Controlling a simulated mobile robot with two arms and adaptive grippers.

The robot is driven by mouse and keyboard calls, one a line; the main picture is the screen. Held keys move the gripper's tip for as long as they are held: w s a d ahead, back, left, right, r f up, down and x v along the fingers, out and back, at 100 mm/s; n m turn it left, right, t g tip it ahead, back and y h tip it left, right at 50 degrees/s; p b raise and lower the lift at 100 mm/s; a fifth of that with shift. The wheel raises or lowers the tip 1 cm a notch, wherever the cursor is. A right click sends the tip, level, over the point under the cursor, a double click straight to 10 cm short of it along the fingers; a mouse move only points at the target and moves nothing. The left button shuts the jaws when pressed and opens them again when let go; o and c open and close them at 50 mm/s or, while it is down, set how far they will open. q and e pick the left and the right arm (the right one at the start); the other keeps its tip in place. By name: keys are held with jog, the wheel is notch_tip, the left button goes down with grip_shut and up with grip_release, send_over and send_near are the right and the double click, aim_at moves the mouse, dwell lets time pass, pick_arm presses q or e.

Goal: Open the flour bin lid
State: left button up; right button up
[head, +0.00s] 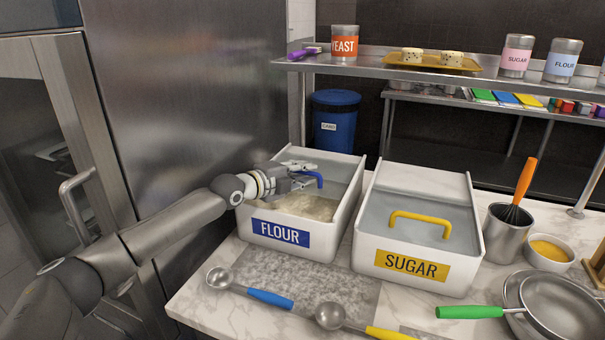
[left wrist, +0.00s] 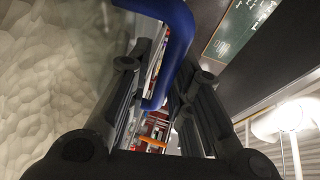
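The white flour bin (head: 323,232) with a blue FLOUR label stands on the counter at the left. Its front part is uncovered and pale flour (head: 308,207) shows inside. A greyish lid panel (head: 338,170) lies toward the back of the bin. The blue lid handle (head: 314,177) is at my left gripper (head: 303,178). In the left wrist view the handle (left wrist: 178,45) passes between the two fingers, which stand apart with gaps showing. I cannot tell whether they touch it. Flour fills the left of that view. My right gripper is out of view.
A covered sugar bin (head: 415,270) with a yellow handle stands close on the right. Measuring spoons (head: 268,298) lie in front. A metal shelf (head: 390,72) runs behind the bins. A steel fridge-like wall (head: 180,90) is close on the left.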

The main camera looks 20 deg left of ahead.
pick_arm(q)
jog(key=shift+a, duration=0.1)
jog(key=shift+s+a+r, duration=0.1)
jog(key=shift+s+a, duration=0.2)
jog(key=shift+s, duration=0.1)
jog(key=v, duration=1.1)
jog(key=shift+d, duration=0.15)
jog(key=shift+o, duration=0.5)
